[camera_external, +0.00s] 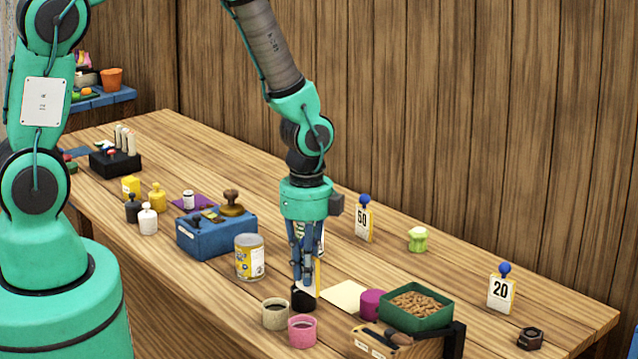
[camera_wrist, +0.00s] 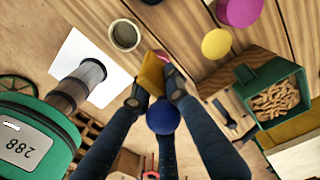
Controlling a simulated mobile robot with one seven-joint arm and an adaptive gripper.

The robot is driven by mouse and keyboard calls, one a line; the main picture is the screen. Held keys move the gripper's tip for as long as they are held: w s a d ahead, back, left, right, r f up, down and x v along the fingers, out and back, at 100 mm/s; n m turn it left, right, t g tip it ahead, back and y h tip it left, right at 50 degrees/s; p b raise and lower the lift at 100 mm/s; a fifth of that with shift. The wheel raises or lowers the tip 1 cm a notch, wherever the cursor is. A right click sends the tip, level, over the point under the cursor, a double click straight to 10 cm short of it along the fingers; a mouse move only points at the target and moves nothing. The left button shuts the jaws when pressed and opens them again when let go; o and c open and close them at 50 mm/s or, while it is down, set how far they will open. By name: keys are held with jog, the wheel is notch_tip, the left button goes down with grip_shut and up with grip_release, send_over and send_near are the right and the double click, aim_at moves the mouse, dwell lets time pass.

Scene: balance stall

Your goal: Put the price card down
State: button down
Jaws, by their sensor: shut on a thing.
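My gripper (camera_external: 303,283) points straight down low over the front part of the counter, its fingers closed around a price card. The card's white face and yellow edge (camera_external: 318,276) show in part behind the fingers. In the wrist view, my gripper (camera_wrist: 158,92) has the card's yellow part (camera_wrist: 151,74) between its fingertips and a blue ball knob (camera_wrist: 163,117) between its fingers. Most of the card is hidden, and I cannot tell whether it touches the counter. A small black object (camera_external: 302,299) is just below the fingertips.
A cream cup (camera_external: 275,314), pink cup (camera_external: 302,332) and tin (camera_external: 249,258) stand close by. A cream sheet (camera_external: 344,296), magenta cup (camera_external: 371,303) and green tray (camera_external: 388,318) of nuts lie right. Other price cards stand behind (camera_external: 363,224) and far right (camera_external: 500,294).

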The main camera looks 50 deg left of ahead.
send_over(373, 296)
jog(key=shift+w+f, duration=0.15)
jog(key=shift+f, duration=0.6)
dwell(0.4)
jog(key=shift+f, duration=1.75)
jog(key=shift+f, duration=0.15)
jog(key=c, duration=1.7)
grip_release()
